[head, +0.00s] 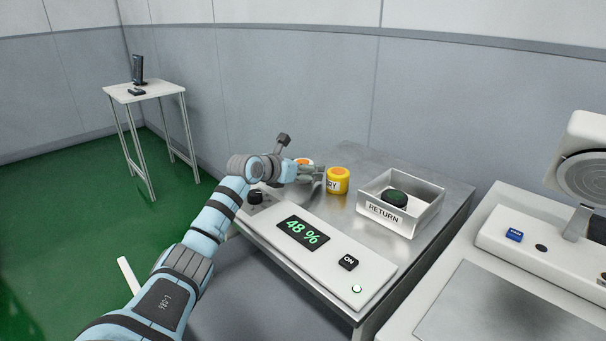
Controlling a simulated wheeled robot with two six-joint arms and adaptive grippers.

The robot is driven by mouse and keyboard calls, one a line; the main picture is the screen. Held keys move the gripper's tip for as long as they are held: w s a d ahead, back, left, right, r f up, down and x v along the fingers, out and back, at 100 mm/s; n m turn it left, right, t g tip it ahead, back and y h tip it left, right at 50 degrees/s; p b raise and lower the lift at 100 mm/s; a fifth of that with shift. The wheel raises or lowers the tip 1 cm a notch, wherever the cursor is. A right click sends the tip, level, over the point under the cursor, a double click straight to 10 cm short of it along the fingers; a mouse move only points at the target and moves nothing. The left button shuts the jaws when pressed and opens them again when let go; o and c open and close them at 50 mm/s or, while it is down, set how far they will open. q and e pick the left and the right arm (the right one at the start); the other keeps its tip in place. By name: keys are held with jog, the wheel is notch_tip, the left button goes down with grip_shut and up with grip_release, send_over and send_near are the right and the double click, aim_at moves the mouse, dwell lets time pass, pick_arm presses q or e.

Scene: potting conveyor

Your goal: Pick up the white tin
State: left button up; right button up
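A tin with a white rim and an orange top (303,161) stands on the metal table, mostly hidden behind my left gripper. It seems to be the white tin. A yellow tin (338,181) with an orange top and dark letters stands just to its right. My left gripper (318,174) reaches in from the left, between the white-rimmed tin and the yellow tin in the picture. Its fingers are small and overlap the tins, so I cannot tell whether they are open or touch either one. My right gripper is out of view.
A metal box marked RETURN (410,222) holds a dark green round thing (396,199). A panel (325,250) reading 48 % with an ON button lies along the table's front. A white machine (545,235) stands at right, a small white table (160,91) at far left.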

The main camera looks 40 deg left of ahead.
pick_arm(q)
jog(key=shift+s+r, duration=0.15)
jog(key=c, duration=1.4)
